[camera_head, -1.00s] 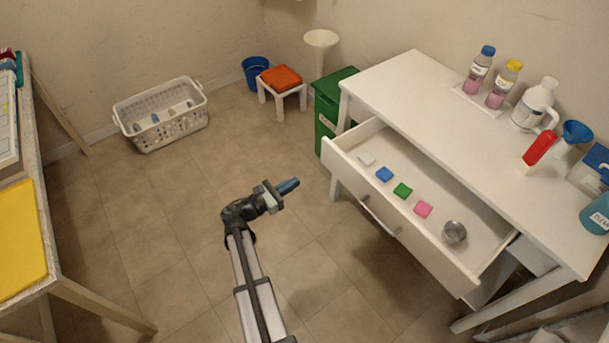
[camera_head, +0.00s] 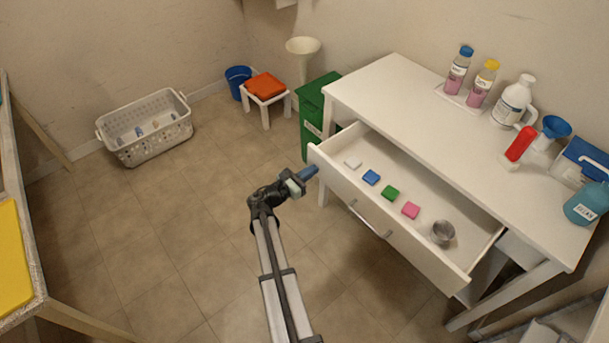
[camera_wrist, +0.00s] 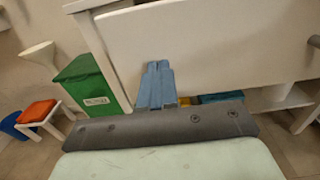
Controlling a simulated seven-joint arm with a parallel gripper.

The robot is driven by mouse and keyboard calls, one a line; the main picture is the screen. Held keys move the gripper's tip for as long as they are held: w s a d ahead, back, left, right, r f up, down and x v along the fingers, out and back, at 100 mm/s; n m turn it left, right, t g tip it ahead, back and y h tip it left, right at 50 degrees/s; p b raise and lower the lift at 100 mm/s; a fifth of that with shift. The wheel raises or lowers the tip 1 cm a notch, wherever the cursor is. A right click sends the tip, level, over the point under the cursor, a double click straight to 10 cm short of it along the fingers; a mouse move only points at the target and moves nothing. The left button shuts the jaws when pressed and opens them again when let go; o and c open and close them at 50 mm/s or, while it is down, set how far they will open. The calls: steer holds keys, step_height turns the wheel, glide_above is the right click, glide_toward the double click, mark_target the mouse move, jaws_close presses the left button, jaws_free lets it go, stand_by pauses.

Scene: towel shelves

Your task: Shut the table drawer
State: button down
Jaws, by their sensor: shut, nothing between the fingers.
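The white table drawer (camera_head: 385,230) is pulled out from the white table (camera_head: 400,90). Its handle (camera_head: 370,218) is on the front panel. In the drawer lie a white, a blue, a green and a pink block and a metal cup (camera_head: 442,233). My gripper (camera_head: 308,173) is shut and empty, with blue fingertips, close to the far left end of the drawer front. In the wrist view the fingertips (camera_wrist: 157,85) overlap the lower part of the white front panel (camera_wrist: 210,45). I cannot tell whether they touch it.
A green bin (camera_head: 312,105) stands by the table's left end. An orange-topped stool (camera_head: 265,87), a blue bucket (camera_head: 238,80) and a white basket (camera_head: 150,130) are farther left. Bottles stand on the table.

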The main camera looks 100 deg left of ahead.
steer(key=shift+a, duration=0.1)
stand_by(0.3)
glide_toward(361, 145)
steer(key=w+a+r, duration=0.4)
steer(key=w+a, duration=0.1)
steer(key=shift+w+a+r, duration=0.2)
steer(key=shift+w+a, duration=0.1)
steer(key=shift+x, duration=0.9)
steer(key=shift+w+r, duration=0.1)
steer(key=shift+w, duration=0.05)
steer(key=v, duration=1.5)
